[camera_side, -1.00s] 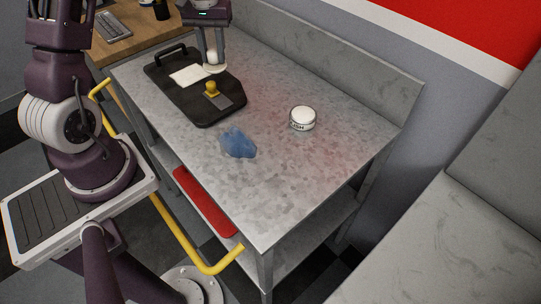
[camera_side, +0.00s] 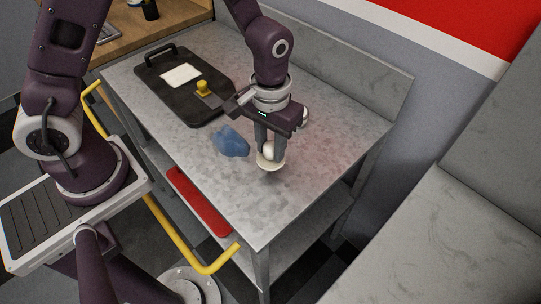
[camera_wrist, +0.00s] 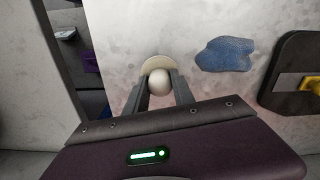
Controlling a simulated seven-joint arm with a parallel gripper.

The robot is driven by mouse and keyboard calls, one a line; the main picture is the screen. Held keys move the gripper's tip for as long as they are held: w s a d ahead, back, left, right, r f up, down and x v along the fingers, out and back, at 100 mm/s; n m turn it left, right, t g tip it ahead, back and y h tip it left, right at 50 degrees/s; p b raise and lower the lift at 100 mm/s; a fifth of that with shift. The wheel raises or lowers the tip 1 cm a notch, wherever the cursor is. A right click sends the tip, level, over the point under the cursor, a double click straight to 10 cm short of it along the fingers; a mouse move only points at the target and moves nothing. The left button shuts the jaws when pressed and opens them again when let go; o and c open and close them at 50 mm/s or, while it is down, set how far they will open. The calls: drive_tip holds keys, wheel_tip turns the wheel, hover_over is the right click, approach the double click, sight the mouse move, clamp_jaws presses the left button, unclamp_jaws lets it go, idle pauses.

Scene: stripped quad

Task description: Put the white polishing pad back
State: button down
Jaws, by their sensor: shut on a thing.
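The white polishing pad (camera_side: 270,165) is a cream disc with a round white knob. My gripper (camera_side: 267,149) is shut on the knob, with the disc below the fingertips. In the side view it is over the front right part of the metal bench, to the right of the blue cloth. A small shadow lies under it, and the exact gap to the bench is hard to tell. In the wrist view the disc (camera_wrist: 155,63) shows beyond the knob (camera_wrist: 160,83) between the fingers. A dark board (camera_side: 160,92) with a handle lies at the back left of the bench.
The board carries a white square sheet (camera_side: 181,76) and a yellow-knobbed tool (camera_side: 204,89). A crumpled blue cloth (camera_side: 231,142) lies left of my gripper. The round white tin seen earlier is mostly or wholly hidden behind my gripper. The bench's front right (camera_side: 310,185) is clear.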

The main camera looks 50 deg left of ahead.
sight(271, 156)
drive_tip(key=shift+f, duration=1.6)
drive_tip(key=shift+f, duration=0.1)
drive_tip(key=c, duration=1.1)
unclamp_jaws()
drive_tip(key=shift+o, duration=0.2)
